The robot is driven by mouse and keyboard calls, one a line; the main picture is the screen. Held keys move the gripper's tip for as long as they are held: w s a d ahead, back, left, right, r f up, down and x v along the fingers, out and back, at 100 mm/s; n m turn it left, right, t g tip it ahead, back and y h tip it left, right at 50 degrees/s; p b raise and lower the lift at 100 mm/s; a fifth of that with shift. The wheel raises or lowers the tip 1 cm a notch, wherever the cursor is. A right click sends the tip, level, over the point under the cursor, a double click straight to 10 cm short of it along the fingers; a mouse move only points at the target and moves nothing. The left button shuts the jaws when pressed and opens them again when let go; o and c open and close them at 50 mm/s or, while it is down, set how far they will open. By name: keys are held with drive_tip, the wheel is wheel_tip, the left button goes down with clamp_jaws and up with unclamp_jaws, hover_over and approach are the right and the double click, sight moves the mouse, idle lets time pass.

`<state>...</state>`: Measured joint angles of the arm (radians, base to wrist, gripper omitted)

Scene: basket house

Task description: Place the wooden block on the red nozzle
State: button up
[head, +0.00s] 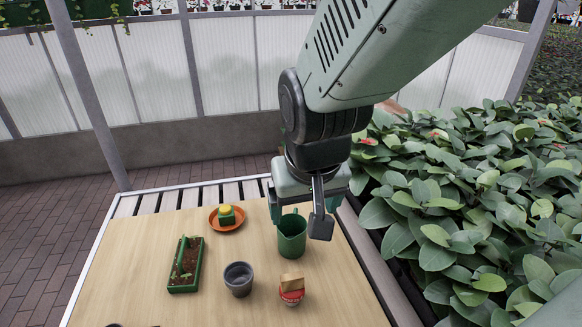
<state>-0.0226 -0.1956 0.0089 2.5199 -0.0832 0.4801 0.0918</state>
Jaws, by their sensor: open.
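A small tan wooden block (292,280) sits on top of a round red item (291,297) with a pale band, near the front right of the table. The red item is the only red thing on the table; whether it is the nozzle I cannot tell. My gripper (298,217) is open, pointing down, with its fingers apart. It is behind the block in the picture, over or near the rim of a green cup-like pot (291,240). Nothing shows held between the fingers.
A grey pot (238,278) stands just left of the block. A green planter (186,264) with soil and seedlings is further left. An orange saucer (238,224) holds a green and yellow item (226,214). Leafy bushes (475,190) border the right side.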

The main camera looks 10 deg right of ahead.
drive_tip(key=s+r+t, duration=0.1)
drive_tip(key=s+r, duration=0.8)
drive_tip(key=r, duration=0.2)
drive_tip(key=shift+s+a+r+t, duration=0.2)
drive_tip(key=shift+s+r+t, duration=0.05)
drive_tip(key=shift+t, duration=0.05)
idle(0.4)
